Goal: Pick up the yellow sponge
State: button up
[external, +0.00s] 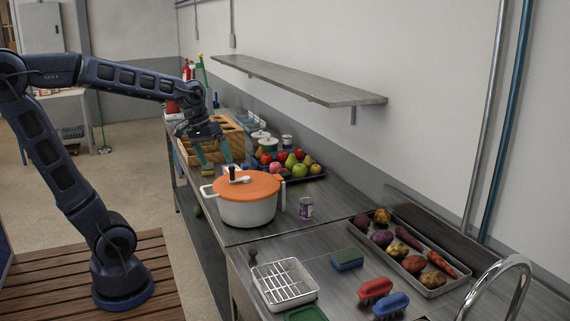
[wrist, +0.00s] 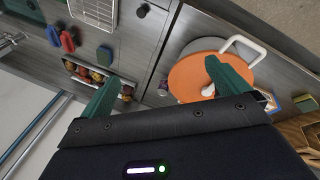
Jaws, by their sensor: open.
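A small sponge, yellow with a green side (wrist: 305,103), lies on the counter at the right of the wrist view, beside the wooden crate and past the orange-lidded pot. My gripper (external: 216,160) hangs over the counter by the crate, behind the pot. Its teal fingers are spread and empty; in the wrist view they (wrist: 163,72) stand apart, and the sponge is outside them to the right.
The white pot (external: 248,212) stands close by. The wooden crate (external: 185,149), fruit tray (external: 318,170) and can (external: 306,208) are near. A blue-and-green sponge (external: 347,259), brushes (external: 376,289), a white rack (external: 285,285) and vegetable tray (external: 432,292) are nearer the camera. A shelf (external: 300,82) hangs above.

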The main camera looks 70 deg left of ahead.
jog(key=w+a+f+n+h, duration=0.2)
jog(key=w+a+n, duration=0.5)
jog(key=w+a, duration=0.5)
jog(key=n+t, duration=0.8)
jog(key=n, duration=0.9)
send_over(206, 166)
jog(key=d, duration=0.7)
notch_tip(206, 166, down, 20)
jog(key=s+a+f+n, duration=0.1)
jog(key=s+a, duration=0.1)
jog(key=a, duration=0.1)
jog(key=s+a+f+n+t, duration=0.1)
jog(key=s+a+f, duration=0.1)
jog(key=a, duration=0.1)
jog(key=s+a+f+n+t+y, duration=0.1)
jog(key=s+a+f, duration=0.1)
jog(key=s+a, duration=0.1)
jog(key=shift+s+f, duration=0.1)
jog(key=shift+f, duration=0.1)
jog(key=x, duration=0.5)
jog(key=shift+a+f, duration=0.1)
jog(key=shift+x, duration=2.85)
jog(key=c, duration=0.8)
